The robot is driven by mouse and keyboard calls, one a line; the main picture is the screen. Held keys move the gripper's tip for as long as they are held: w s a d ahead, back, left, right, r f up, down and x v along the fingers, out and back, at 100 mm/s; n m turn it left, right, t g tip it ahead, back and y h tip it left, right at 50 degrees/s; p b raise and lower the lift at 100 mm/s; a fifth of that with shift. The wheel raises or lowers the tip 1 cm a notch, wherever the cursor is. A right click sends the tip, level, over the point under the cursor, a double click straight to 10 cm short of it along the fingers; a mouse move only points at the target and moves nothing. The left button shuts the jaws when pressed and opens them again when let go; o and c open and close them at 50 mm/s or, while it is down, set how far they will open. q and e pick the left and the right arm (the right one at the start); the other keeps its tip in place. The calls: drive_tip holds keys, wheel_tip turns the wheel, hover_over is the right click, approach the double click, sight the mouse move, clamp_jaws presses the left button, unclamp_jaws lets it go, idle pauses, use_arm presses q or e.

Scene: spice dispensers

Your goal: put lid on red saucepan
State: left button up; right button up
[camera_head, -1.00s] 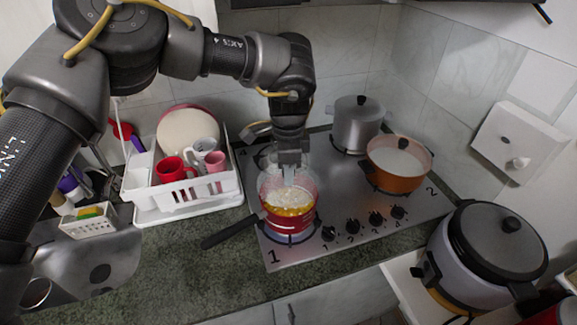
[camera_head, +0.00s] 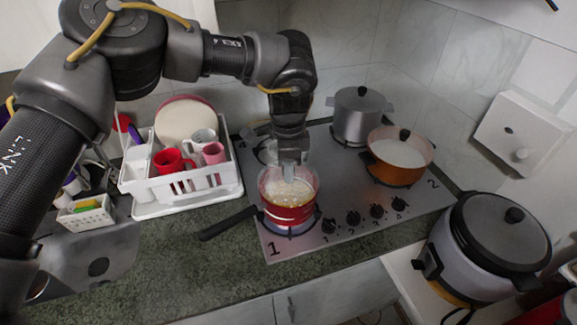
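The red saucepan (camera_head: 289,215) stands on the front left burner, its black handle (camera_head: 228,224) pointing left. A clear glass lid (camera_head: 274,186) lies over its mouth and looks level; I cannot tell whether its rim is fully seated. Pale, bubbling food shows through the glass. My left gripper (camera_head: 289,177) comes down from above at the middle of the lid. It looks shut on the lid's knob, which its fingers mostly hide. My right gripper is not in view.
A steel pot (camera_head: 358,119) and an orange pan (camera_head: 399,158) stand on the stove (camera_head: 345,190) to the right. A white dish rack (camera_head: 187,187) with cups is close on the left. A large cooker (camera_head: 492,245) stands at the lower right.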

use_arm(q)
drive_tip(key=shift+f, duration=0.15)
drive_tip(key=shift+f+b, duration=0.3)
drive_tip(key=shift+b, duration=0.05)
drive_tip(key=o, duration=1.6)
drive_tip(key=shift+r, duration=0.1)
